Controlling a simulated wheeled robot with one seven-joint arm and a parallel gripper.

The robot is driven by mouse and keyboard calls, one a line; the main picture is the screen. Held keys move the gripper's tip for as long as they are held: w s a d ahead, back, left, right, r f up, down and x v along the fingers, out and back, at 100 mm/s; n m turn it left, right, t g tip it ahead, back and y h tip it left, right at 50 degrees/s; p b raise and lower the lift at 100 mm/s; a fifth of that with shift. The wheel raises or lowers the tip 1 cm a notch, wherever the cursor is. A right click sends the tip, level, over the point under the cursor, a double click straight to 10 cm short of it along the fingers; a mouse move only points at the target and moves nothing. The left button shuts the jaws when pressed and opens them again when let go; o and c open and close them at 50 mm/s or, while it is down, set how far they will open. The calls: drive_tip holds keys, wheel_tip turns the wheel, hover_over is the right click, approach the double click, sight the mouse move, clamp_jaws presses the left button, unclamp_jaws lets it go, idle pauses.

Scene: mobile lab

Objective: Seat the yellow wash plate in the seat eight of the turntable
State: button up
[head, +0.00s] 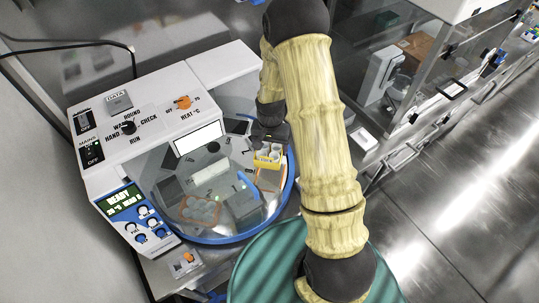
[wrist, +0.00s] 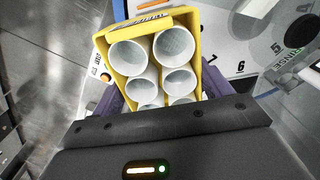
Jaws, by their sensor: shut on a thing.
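The yellow wash plate (head: 267,163) holds several white round cups. It also fills the upper middle of the wrist view (wrist: 108,58). My gripper (head: 270,137) is shut on the plate, and its purple fingers (wrist: 163,92) lie on either side of it. The plate is over the right part of the grey round turntable (head: 212,172); I cannot tell whether it touches it. Part of the turntable with the numbers 5 and 6 and a green rinse label shows in the wrist view (wrist: 241,50). I cannot make out the mark of seat eight.
A white console (head: 150,125) with knobs and a green READY display (head: 125,204) stands on the left. A blue rim (head: 290,190) runs around the turntable. An orange-edged tray with round wells (head: 200,211) lies at the front. Benches with equipment stand on the right.

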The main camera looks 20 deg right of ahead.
drive_tip(key=shift+w+f, duration=0.2)
drive_tip(key=shift+f, duration=0.4)
drive_tip(key=shift+s+f+b, duration=0.2)
drive_tip(key=shift+f+b, duration=0.15)
drive_tip(key=shift+f, duration=0.2)
drive_tip(key=shift+w+f+b, duration=0.1)
drive_tip(key=shift+f+b, duration=0.4)
drive_tip(key=shift+f, duration=1.85)
drive_tip(key=shift+f+b, duration=2.35)
drive_tip(key=shift+f, duration=0.55)
drive_tip(key=shift+w, duration=0.1)
